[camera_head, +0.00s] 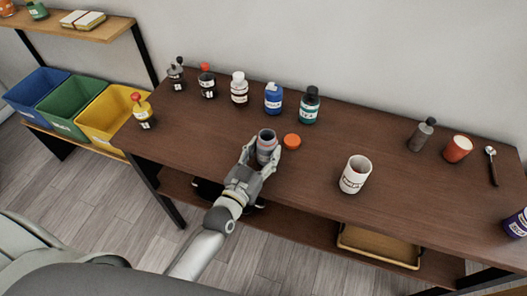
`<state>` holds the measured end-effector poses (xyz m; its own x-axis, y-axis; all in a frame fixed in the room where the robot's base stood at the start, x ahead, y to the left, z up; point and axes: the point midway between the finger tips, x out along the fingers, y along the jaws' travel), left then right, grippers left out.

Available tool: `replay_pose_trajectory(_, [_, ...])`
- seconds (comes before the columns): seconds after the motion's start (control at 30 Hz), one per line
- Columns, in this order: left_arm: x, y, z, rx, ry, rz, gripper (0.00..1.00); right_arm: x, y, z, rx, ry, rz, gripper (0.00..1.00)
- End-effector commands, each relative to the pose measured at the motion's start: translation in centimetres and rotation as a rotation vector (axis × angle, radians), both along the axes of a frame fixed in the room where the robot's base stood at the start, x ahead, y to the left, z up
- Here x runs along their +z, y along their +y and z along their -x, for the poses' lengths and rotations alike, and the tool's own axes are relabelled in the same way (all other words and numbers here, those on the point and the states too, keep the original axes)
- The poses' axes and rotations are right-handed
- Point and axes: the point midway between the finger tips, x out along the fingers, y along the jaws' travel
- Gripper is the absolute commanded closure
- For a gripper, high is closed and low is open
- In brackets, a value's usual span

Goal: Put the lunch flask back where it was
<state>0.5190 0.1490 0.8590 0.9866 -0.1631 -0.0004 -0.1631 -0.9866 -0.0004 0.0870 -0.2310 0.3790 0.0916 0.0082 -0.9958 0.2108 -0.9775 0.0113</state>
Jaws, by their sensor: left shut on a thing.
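My left gripper (261,157) is shut around an open-topped grey container (267,139) with a dark inside, which looks like the lunch flask. It is upright at the front middle of the brown table, with the fingers on both sides of it. Whether its base touches the table is hidden by the gripper. An orange round lid (292,141) lies on the table just right of it. My right gripper is not in view.
Several bottles, among them a blue one (273,99) and a teal one (309,105), stand along the back left. A white cup (355,175) stands to the right. A grey bottle (422,135), red cup (457,149) and spoon (491,165) are farther right.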

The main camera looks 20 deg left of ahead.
Motion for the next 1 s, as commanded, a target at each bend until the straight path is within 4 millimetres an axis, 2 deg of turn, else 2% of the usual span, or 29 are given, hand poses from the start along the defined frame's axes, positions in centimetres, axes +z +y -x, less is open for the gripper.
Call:
replay_pose_trajectory(0.1, [-0.3, 0.0, 0.0, 0.0, -0.001, 0.0, 0.78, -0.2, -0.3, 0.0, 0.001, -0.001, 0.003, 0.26])
replay_pose_trajectory(0.13, [-0.3, 0.0, 0.0, 0.0, 0.0, 0.0, 0.48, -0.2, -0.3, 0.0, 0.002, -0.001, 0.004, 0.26])
replay_pose_trajectory(0.3, [-0.3, 0.0, 0.0, 0.0, 0.0, 0.0, 0.29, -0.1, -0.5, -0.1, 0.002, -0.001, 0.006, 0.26])
replay_pose_trajectory(0.67, [0.2, 0.0, 0.0, 0.0, 0.0, 0.001, 0.29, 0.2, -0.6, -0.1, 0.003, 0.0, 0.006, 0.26])
replay_pose_trajectory(0.87, [-0.2, 0.4, 2.5, 0.0, 0.004, -0.001, 0.29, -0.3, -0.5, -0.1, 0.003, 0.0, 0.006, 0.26])
replay_pose_trajectory(1.0, [-0.3, 0.9, 5.3, -0.001, 0.005, -0.002, 0.29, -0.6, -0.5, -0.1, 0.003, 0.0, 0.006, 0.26])
